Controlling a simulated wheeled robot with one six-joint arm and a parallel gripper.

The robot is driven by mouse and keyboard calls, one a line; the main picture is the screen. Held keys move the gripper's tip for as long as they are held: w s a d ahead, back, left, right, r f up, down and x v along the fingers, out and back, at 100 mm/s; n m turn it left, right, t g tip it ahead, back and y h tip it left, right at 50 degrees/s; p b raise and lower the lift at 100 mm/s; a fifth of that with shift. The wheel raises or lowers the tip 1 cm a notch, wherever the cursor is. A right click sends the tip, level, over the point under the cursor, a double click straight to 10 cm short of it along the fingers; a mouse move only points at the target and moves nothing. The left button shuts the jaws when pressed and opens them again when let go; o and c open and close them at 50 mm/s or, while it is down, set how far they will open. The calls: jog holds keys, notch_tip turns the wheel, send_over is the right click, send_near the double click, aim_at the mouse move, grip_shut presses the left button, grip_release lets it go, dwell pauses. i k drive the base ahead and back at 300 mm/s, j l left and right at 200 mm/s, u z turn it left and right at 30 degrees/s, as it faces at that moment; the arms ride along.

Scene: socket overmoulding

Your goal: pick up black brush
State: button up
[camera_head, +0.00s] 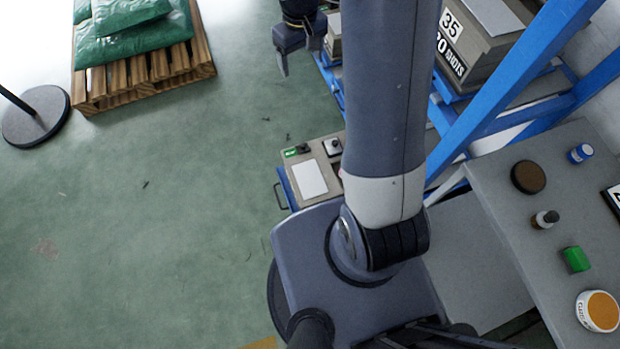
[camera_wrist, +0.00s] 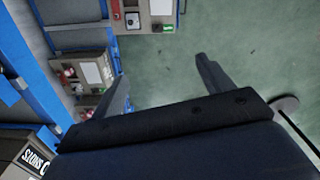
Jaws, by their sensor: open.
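I cannot make out a sure black brush. On the grey table at the right of the head view lie a dark brown round disc (camera_head: 528,177) and a small dark-topped piece (camera_head: 545,218) with a pale part. Either could be the brush; both are too small to tell.
The grey table (camera_head: 500,190) also holds a blue-and-white jar (camera_head: 580,152), a green block (camera_head: 575,258) and a white tub with an orange top (camera_head: 598,310). A blue rack (camera_head: 500,95) with boxes stands behind my arm.

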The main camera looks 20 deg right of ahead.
aim_at(544, 220)
jog(key=k+j+z, duration=0.1)
jog(key=z, duration=0.3)
jog(key=k+j+z, duration=0.1)
jog(key=z, duration=0.35)
jog(key=k+z, duration=0.15)
jog(key=z, duration=1.1)
jog(key=i+j+z, duration=0.15)
jog(key=z, duration=0.35)
jog(key=i+j+z, duration=0.15)
jog(key=z, duration=0.35)
jog(key=i+l+u, duration=0.2)
jog(key=k+j, duration=0.05)
jog(key=k, duration=0.05)
